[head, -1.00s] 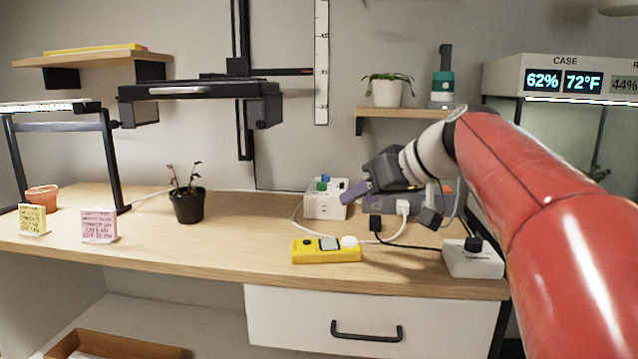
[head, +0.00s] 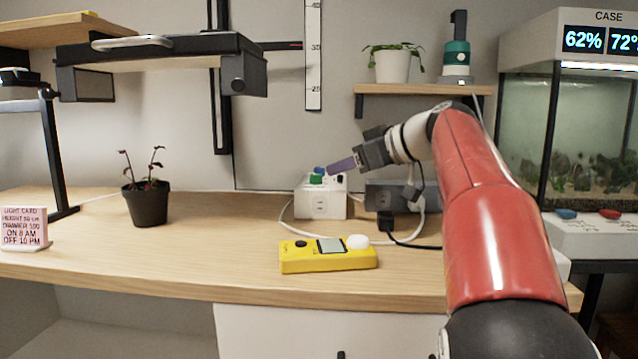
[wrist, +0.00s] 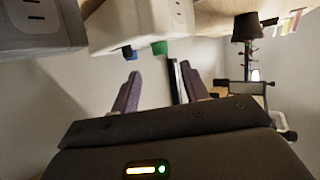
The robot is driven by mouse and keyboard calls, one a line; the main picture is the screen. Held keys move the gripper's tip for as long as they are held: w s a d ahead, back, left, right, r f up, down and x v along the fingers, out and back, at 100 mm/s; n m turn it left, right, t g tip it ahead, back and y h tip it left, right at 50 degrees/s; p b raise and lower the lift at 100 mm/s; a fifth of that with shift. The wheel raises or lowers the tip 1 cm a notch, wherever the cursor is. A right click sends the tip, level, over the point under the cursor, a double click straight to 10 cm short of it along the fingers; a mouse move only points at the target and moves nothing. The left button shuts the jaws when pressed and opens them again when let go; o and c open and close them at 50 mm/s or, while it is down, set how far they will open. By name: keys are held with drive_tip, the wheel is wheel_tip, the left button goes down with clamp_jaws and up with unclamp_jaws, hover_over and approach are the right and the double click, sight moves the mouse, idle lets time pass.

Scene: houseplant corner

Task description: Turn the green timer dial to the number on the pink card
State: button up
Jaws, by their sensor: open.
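The green dial (head: 316,180) is on top of a white timer box (head: 320,206) standing at the back of the bench. A blue dial (head: 320,170) is right behind it. In the wrist view the green dial (wrist: 159,48) lies ahead of the gap between my fingers, with the blue dial (wrist: 127,51) to its left. My gripper (head: 338,167) is open and empty, its purple fingers just right of the dials; I see no contact. The pink card (head: 24,229) stands at the left; it reads "ON 8 AM" and "OFF 10 PM". The number the green dial points at is too small to read.
A yellow meter (head: 328,255) with a white dome lies in front of the timer box. A grey power strip (head: 388,196) and cables lie to its right. A potted plant (head: 147,202) stands left. The bench between plant and box is clear.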

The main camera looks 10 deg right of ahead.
sight(318, 175)
drive_tip(key=x, duration=0.7)
drive_tip(key=shift+s+a, duration=0.1)
drive_tip(key=shift+c, duration=0.4)
drive_tip(key=c, duration=0.9)
